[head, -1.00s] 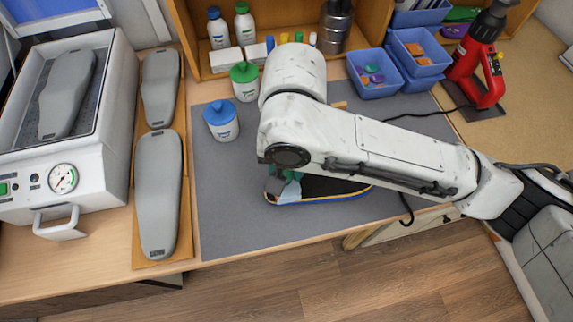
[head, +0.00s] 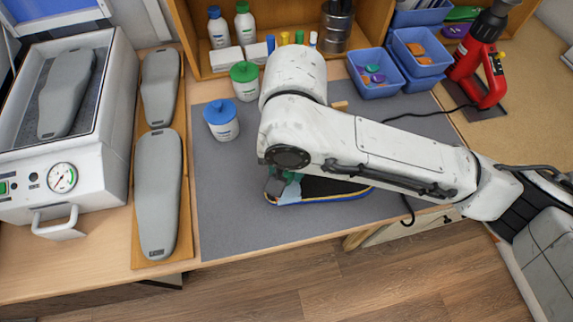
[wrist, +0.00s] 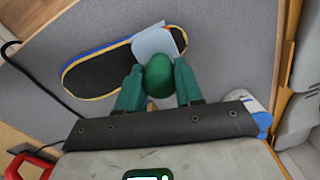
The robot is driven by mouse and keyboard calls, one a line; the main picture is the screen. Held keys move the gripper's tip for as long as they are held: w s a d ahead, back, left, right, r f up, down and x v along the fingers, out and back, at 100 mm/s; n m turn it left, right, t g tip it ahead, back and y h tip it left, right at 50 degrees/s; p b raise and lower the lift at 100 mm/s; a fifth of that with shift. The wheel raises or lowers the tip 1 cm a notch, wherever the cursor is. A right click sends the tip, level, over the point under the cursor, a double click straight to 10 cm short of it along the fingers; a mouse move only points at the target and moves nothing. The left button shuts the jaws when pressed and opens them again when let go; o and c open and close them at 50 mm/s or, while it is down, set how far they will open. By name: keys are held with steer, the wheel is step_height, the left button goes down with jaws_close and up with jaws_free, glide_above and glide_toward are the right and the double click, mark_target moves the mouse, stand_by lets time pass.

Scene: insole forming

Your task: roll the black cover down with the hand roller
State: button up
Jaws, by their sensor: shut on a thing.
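The insole lies flat on the grey mat with the black cover (head: 325,187) on top; a blue and yellow edge shows around it. The cover also shows in the wrist view (wrist: 100,68). My gripper (wrist: 158,74) is over one end of the insole, its green fingers shut on the rounded green handle of the hand roller (wrist: 157,80). In the head view my arm hides part of the cover and most of the roller.
A blue-capped jar (head: 221,122) and a green-capped jar (head: 244,82) stand behind the insole. Grey forms (head: 158,190) lie on a board at left, beside a white press (head: 100,165). Blue bins (head: 374,86) and a red tool (head: 478,75) are at back right. The mat's front left (head: 235,220) is clear.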

steer(key=shift+f, duration=0.6)
stand_by(0.6)
steer(key=shift+f+p, duration=0.2)
steer(key=shift+p, duration=0.25)
stand_by(2.0)
